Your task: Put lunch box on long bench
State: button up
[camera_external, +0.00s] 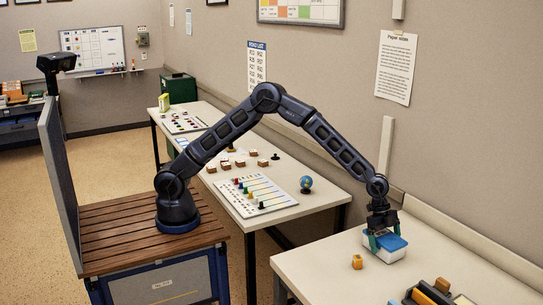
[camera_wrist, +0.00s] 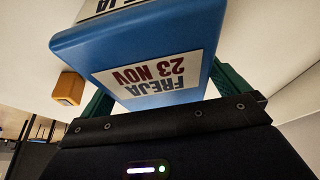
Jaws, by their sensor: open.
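The lunch box (camera_external: 391,248) has a blue lid and a white body and stands on the near right table (camera_external: 320,262). In the wrist view the blue lunch box (camera_wrist: 190,38) fills the upper middle, with a label reading FREJA 23 NOV. My gripper (camera_external: 386,243) is over the box, its green fingers open on either side of it. In the wrist view the fingers of my gripper (camera_wrist: 168,95) flank the box; whether they touch it is unclear. A long pale bench (camera_external: 222,196) runs along the wall to the left of that table.
A small orange item (camera_external: 357,262) stands left of the box, also in the wrist view (camera_wrist: 69,88). A dark tray (camera_external: 437,294) lies at the front right. The long bench holds a game board (camera_external: 250,194), a small globe (camera_external: 306,184) and several small blocks, with clear patches between.

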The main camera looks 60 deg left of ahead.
jog(key=v, duration=1.2)
jog(key=shift+a+r, duration=0.1)
jog(key=shift+a, duration=0.15)
jog(key=s+a+r+n+t+y, duration=0.1)
jog(key=s+a+r+n, duration=0.35)
jog(key=a, duration=0.75)
jog(key=s+a+r+n+t+y, duration=0.1)
jog(key=a+r, duration=0.7)
jog(key=a, duration=0.5)
jog(key=s+a+r+n+t+y, duration=0.1)
jog(key=s+a+r+n, duration=0.35)
jog(key=a, duration=0.75)
jog(key=s+a+f+n+t+y, duration=0.1)
jog(key=s+a+n, duration=0.7)
jog(key=s+a, duration=1.5)
jog(key=shift+s+a+t, duration=0.3)
jog(key=shift+s+a, duration=0.1)
jog(key=shift+s, duration=0.3)
